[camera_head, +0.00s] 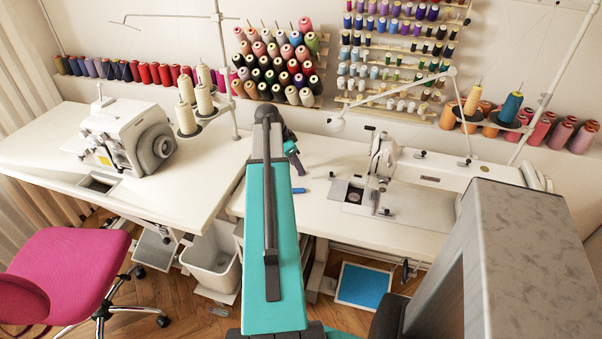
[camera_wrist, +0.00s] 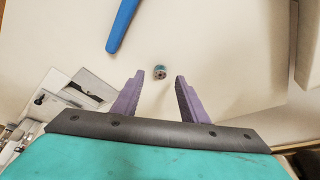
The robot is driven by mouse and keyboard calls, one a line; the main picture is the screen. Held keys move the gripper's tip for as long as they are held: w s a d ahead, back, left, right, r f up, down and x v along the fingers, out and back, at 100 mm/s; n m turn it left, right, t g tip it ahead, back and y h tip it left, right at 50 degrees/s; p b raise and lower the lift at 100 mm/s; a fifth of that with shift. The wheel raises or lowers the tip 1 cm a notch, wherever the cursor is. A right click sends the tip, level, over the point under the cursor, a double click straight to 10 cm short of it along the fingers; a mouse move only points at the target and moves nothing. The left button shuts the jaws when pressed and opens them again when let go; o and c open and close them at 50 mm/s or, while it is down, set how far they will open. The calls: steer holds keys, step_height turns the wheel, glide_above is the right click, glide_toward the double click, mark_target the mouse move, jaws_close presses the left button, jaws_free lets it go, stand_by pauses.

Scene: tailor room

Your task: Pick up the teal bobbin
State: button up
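The teal bobbin (camera_wrist: 159,72) is a small round piece with a reddish-grey face, lying on the white table (camera_wrist: 215,75) in the wrist view. My gripper (camera_wrist: 159,86) has two purple fingers, spread apart with nothing between them. In the picture the bobbin sits just beyond the fingertips, roughly centred on the gap; the height of the tips above the table is hard to tell. In the head view I cannot make out the bobbin, and my teal arm covers part of the table there.
A blue handled tool (camera_wrist: 122,25) lies beyond the bobbin; a small blue item (camera_head: 299,190) shows in the head view. The sewing machine (camera_head: 430,170) stands right of my arm, an overlocker (camera_head: 130,135) left. Thread spools (camera_head: 280,65) line the wall.

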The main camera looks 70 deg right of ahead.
steer(key=shift+x, duration=1.4)
jaws_close()
